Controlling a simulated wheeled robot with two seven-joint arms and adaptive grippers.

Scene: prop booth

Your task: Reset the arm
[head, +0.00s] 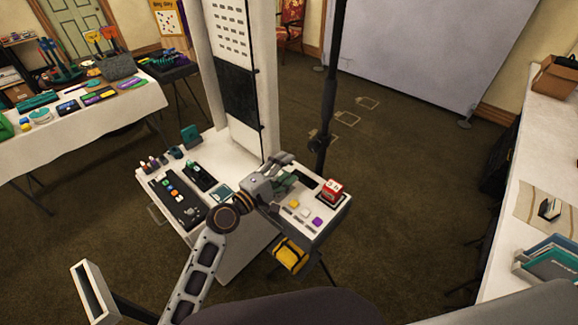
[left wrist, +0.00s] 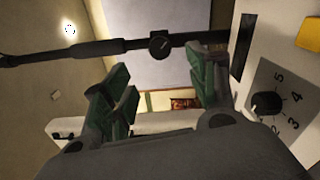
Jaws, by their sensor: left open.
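My left arm comes in from the lower left in the head view. Its gripper (head: 292,178) is over the right part of the white booth counter (head: 262,215), just left of a red box (head: 331,191). In the left wrist view the green-padded fingers (left wrist: 158,98) stand wide apart with nothing between them. Beyond them a black pole crosses the picture. I cannot tell whether the gripper touches the counter. My right gripper does not show in either view.
A black stand pole (head: 327,110) rises close behind the gripper. A white upright panel (head: 232,80) stands on the counter to its left. A dark button panel (head: 178,198) lies at the counter's left. A yellow-and-black item (head: 290,254) is below the counter. Open carpet lies to the right.

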